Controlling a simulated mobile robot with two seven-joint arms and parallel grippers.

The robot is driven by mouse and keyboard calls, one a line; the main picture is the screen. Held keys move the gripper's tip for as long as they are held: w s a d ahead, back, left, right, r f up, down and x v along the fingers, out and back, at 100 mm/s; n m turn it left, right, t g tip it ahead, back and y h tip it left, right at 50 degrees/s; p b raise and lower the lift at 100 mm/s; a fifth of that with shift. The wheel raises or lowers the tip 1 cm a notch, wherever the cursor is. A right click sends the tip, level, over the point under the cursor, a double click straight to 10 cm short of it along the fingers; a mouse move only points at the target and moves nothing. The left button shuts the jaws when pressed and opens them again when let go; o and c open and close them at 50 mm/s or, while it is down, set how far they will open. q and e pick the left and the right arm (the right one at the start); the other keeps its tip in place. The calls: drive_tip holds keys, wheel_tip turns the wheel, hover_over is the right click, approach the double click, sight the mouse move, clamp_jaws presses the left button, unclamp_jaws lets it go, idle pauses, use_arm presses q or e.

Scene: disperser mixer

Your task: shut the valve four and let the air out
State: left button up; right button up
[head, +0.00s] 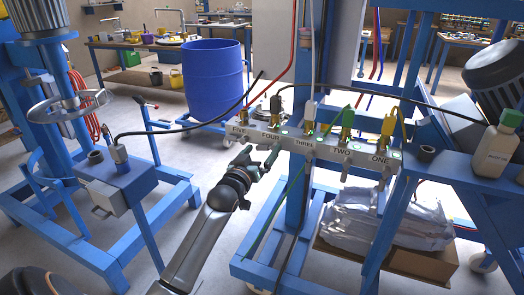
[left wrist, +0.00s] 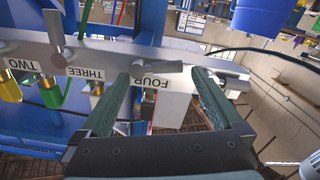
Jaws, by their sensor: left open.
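The valve bar (head: 330,149) carries labels ONE to FIVE and runs across the middle of the head view. Valve four (head: 275,106) has a dark hose fitting on top, above its FOUR label. In the left wrist view, the grey lever of valve four (left wrist: 158,67) lies roughly along the bar. My left gripper (head: 258,160) is open in front of the bar near the FOUR label. In the left wrist view its two fingers (left wrist: 163,76) stand either side of the lever and label; I cannot tell whether they touch it. My right gripper is not in view.
Valve three's lever (left wrist: 58,30) sticks across the bar beside valve four. Hoses rise from the fittings. A blue drum (head: 213,80) stands behind, a white bottle (head: 495,148) at right, and a blue frame with a grey box (head: 100,197) at left.

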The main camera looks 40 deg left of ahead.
use_arm(q)
drive_tip(key=shift+w+a, duration=0.1)
drive_tip(key=shift+w, duration=0.25)
drive_tip(key=c, duration=1.3)
drive_tip(key=shift+r+m+p, duration=0.4)
drive_tip(key=shift+m+p, duration=0.4)
drive_tip(key=shift+p, duration=0.2)
drive_tip(key=shift+r+m+p, duration=0.1)
drive_tip(key=shift+m+p, duration=0.25)
drive_tip(key=shift+m, duration=0.35)
drive_tip(key=o, duration=0.9)
drive_tip(key=shift+c, duration=0.2)
drive_tip(key=o, duration=0.4)
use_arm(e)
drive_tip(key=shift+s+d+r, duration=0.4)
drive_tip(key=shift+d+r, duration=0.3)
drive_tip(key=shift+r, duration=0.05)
